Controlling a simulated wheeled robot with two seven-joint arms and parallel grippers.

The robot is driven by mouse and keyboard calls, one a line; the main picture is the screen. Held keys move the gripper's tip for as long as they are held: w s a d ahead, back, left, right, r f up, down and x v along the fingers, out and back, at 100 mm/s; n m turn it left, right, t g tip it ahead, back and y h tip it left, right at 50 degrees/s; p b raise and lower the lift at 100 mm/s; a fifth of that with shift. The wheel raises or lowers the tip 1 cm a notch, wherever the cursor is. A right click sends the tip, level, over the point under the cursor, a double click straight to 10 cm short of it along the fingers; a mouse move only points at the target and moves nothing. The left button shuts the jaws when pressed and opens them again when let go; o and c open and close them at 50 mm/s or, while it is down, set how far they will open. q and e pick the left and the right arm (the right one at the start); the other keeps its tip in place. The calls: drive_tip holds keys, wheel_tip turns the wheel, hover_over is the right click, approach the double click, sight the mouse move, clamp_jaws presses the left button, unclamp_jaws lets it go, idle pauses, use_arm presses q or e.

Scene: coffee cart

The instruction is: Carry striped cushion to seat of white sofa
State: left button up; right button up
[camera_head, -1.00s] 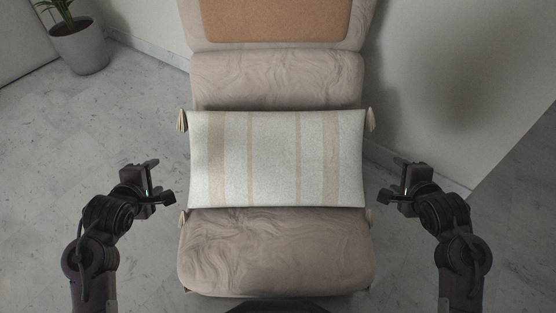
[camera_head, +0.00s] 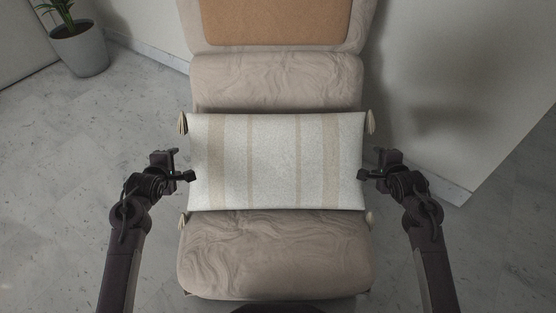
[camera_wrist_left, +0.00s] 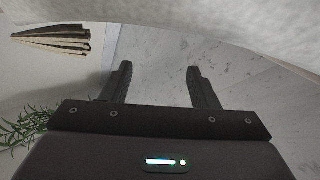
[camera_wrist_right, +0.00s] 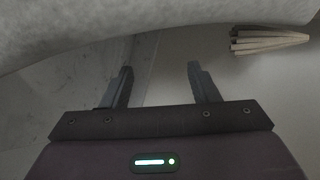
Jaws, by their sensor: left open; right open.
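The striped cushion (camera_head: 275,162), white with beige stripes and tassels at its corners, lies flat across the grey-beige marbled seat (camera_head: 275,255). My left gripper (camera_head: 190,176) is open at the cushion's left edge. My right gripper (camera_head: 364,175) is open at its right edge. In the left wrist view the cushion's pale side (camera_wrist_left: 220,25) fills the top, above open, empty fingers (camera_wrist_left: 158,85). The right wrist view shows the cushion (camera_wrist_right: 110,30) above open, empty fingers (camera_wrist_right: 160,82). I cannot tell whether the fingertips touch it. No white sofa can be made out.
The seat has a backrest with a tan panel (camera_head: 275,20). A potted plant (camera_head: 78,45) stands at the back left. A pale wall (camera_head: 450,90) rises close on the right. Marble floor (camera_head: 60,190) is clear on the left.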

use_arm(q)
drive_tip(key=shift+d, duration=0.75)
use_arm(e)
drive_tip(key=shift+a, duration=0.75)
use_arm(q)
drive_tip(key=shift+d, duration=0.1)
use_arm(e)
drive_tip(key=shift+a, duration=0.1)
